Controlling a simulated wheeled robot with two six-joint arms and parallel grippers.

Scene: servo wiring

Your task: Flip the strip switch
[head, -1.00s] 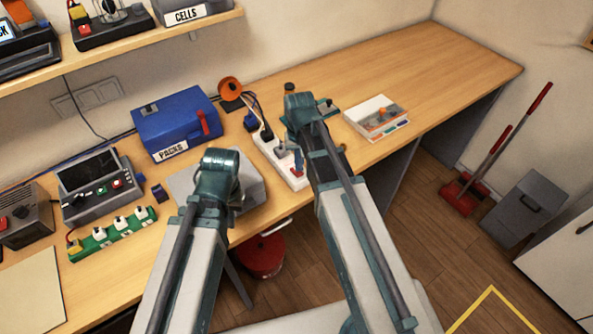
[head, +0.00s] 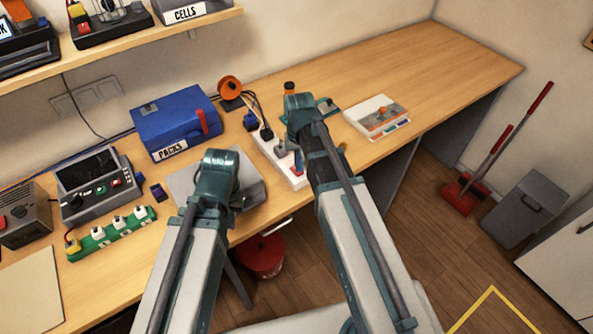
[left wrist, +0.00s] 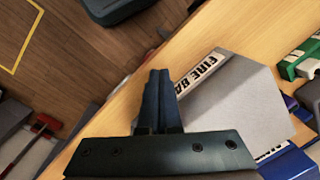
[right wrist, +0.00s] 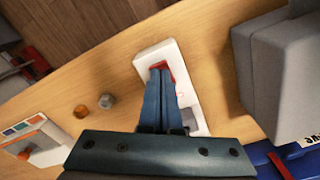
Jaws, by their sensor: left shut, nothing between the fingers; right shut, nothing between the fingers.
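The white power strip (head: 268,148) lies on the bench with dark plugs at its far end. In the right wrist view the strip (right wrist: 148,58) shows its red switch (right wrist: 165,70) near one end. My right gripper (right wrist: 160,72) is shut and empty, with its blue fingertips at the switch, partly covering it. They seem to touch it; its tilt is hard to tell. In the head view the right gripper's fingers (head: 298,163) point down at the strip's near end. My left gripper (left wrist: 158,75) is shut and empty beside the grey fire bag (left wrist: 235,105).
A blue PACKS case (head: 175,122) stands behind the grey bag. A green strip with white plugs (head: 112,234) and a grey device (head: 98,190) are at left. A white tray (head: 376,116) lies right of my right arm. The bench's far right is clear.

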